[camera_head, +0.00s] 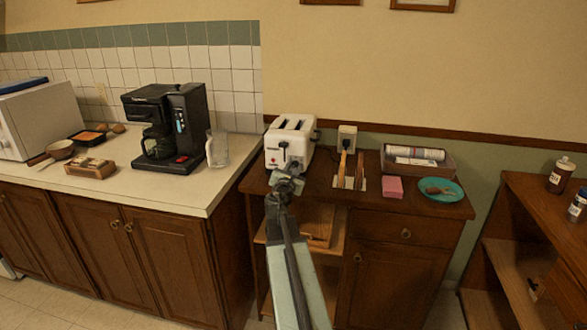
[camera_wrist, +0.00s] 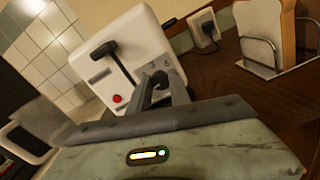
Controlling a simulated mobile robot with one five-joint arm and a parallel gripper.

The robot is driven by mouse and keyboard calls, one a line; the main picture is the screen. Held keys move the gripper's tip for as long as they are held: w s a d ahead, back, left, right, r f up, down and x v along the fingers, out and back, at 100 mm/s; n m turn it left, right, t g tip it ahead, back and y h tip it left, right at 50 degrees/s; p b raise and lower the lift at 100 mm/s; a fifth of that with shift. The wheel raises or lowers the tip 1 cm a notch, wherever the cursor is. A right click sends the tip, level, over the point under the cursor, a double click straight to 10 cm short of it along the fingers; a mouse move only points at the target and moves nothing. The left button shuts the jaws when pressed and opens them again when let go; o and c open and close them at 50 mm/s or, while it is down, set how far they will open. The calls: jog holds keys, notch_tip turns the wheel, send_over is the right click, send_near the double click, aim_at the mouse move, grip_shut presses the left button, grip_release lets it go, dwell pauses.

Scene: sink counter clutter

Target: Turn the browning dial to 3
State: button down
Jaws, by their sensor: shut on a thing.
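The white toaster (camera_head: 275,146) stands on the brown wooden cabinet, its control end facing me. In the wrist view the toaster (camera_wrist: 136,39) shows a black lever (camera_wrist: 104,50), a red button (camera_wrist: 117,99) and small grey marks. My gripper (camera_head: 291,172) is at the toaster's control end. In the wrist view my gripper (camera_wrist: 162,84) is shut on the dark browning dial (camera_wrist: 160,76), right of the red button. The fingers hide most of the dial. I cannot read its numbers or pointer.
A wall outlet (camera_wrist: 206,28) and bread in a wire rack (camera_wrist: 262,52) are right of the toaster. A pink sponge (camera_head: 392,187), a teal plate (camera_head: 455,195) and a tray (camera_head: 440,170) lie farther right. A glass pitcher (camera_head: 217,148) and black coffee maker (camera_head: 186,120) stand left.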

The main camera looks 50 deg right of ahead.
jog(key=shift+m, duration=0.3)
jog(key=m, duration=0.4)
jog(key=shift+s+m, duration=0.1)
jog(key=shift+m, duration=0.2)
jog(key=m, duration=0.4)
jog(key=shift+d+m, duration=0.1)
jog(key=shift+m, duration=0.2)
jog(key=m, duration=0.5)
jog(key=shift+f, duration=0.1)
jog(key=shift+m, duration=2.5)
jog(key=shift+s+f, duration=0.1)
jog(key=c, duration=1.2)
grip_release()
jog(key=shift+d, duration=0.1)
